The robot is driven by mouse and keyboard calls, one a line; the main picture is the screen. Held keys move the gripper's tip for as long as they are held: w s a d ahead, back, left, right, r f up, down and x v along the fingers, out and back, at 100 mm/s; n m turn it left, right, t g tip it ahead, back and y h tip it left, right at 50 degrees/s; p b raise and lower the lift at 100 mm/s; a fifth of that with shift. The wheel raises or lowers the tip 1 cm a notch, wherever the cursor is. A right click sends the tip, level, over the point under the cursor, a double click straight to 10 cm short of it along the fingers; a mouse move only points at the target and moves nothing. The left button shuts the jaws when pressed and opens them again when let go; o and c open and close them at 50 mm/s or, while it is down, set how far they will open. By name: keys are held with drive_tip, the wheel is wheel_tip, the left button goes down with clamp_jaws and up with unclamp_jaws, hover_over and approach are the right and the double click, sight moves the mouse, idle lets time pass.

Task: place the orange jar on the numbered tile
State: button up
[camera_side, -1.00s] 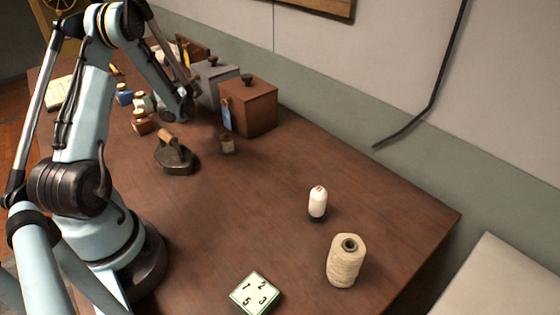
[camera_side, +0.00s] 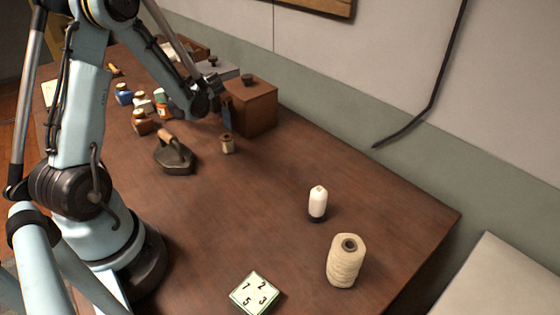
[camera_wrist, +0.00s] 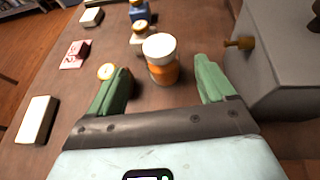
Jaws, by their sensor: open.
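The orange jar (camera_wrist: 165,72) has a pale lid and stands upright on the table in the wrist view, ahead of and between my open finger pads. My gripper (camera_wrist: 160,84) is open, its green fingers spread, with nothing held. In the side view the orange jar (camera_side: 162,106) shows small among other jars at the back left, left of my wrist. The fingers are hard to make out there. The numbered tile (camera_side: 254,293), white with dark digits and a green edge, lies flat and bare at the table's front.
Other jars (camera_side: 124,93) stand near the orange one. A brown box (camera_side: 252,106), an iron (camera_side: 175,156), a small spool (camera_side: 227,144), a white bottle (camera_side: 318,201) and a twine cone (camera_side: 345,262) stand on the table.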

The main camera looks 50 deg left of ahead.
drive_tip(key=w+d+r+n+t+h, duration=0.1)
drive_tip(key=d+n+t+h, duration=0.3)
drive_tip(key=d, duration=1)
drive_tip(key=w+d+r+n+t+h, duration=0.1)
drive_tip(key=d+r+n+t+h, duration=0.3)
drive_tip(key=d, duration=0.9)
drive_tip(key=n+h, duration=0.1)
drive_tip(key=n, duration=0.2)
drive_tip(key=shift+w+d+r+n+h, duration=0.2)
drive_tip(key=shift+w+d+n+h, duration=0.1)
drive_tip(key=shift+d+n, duration=0.1)
drive_tip(key=s+d+n+h, duration=0.1)
drive_tip(key=d, duration=0.1)
drive_tip(key=s+d+n+h, duration=0.1)
drive_tip(key=d+n, duration=0.1)
drive_tip(key=d, duration=0.1)
drive_tip(key=s+d+n+t+h, duration=0.1)
drive_tip(key=d, duration=0.2)
drive_tip(key=shift+r+h, duration=0.2)
drive_tip(key=shift+h, duration=0.1)
